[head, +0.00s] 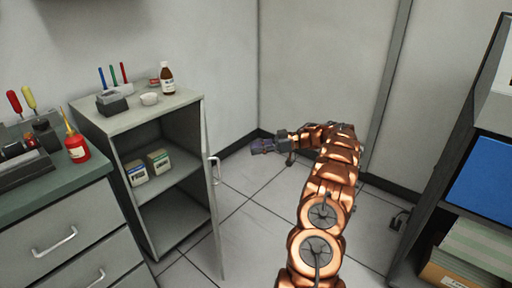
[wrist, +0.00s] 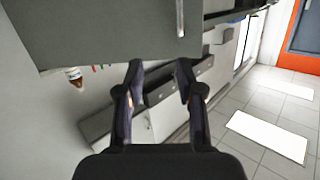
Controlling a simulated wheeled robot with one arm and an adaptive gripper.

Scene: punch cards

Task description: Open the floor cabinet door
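The floor cabinet (head: 150,117) stands against the wall at left in the head view. Its grey door (head: 213,205) stands wide open, swung out from the right side and seen nearly edge-on. The bar handle (head: 215,170) is on the door's outer face. My gripper (head: 256,146) is to the right of the door, apart from the handle, its fingers pointing left. In the wrist view my gripper (wrist: 159,72) is open with nothing between the fingers. A grey panel (wrist: 95,32), which looks like the door, fills the top, with the handle (wrist: 180,18) beyond the fingertips.
Small boxes (head: 158,161) sit on the cabinet's inner shelf. A drawer unit (head: 60,240) is at left, a shelf with a blue bin (head: 484,178) at right. Tiled floor between is clear.

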